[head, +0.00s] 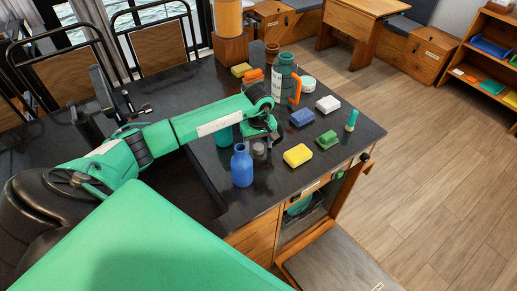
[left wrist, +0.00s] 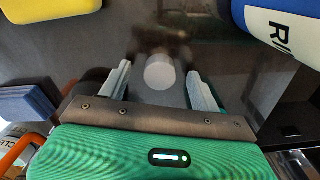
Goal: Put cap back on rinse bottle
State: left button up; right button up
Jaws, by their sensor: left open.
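The blue rinse bottle (head: 241,168) stands upright near the counter's front-left edge. In the left wrist view, part of the bottle (left wrist: 293,42) shows at upper right with a white label and the letters "RI". A small grey round cap (head: 259,151) rests on the counter just right of the bottle. My left gripper (head: 264,141) is open and reaches down over the cap. In the left wrist view, the pale cap (left wrist: 160,72) shows in the gap between the open fingers of my left gripper (left wrist: 161,82), with nothing gripped. My right gripper is not in view.
A small green item (head: 351,121) stands near the right edge.

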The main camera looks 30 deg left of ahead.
pick_arm(q)
jog(key=c, duration=1)
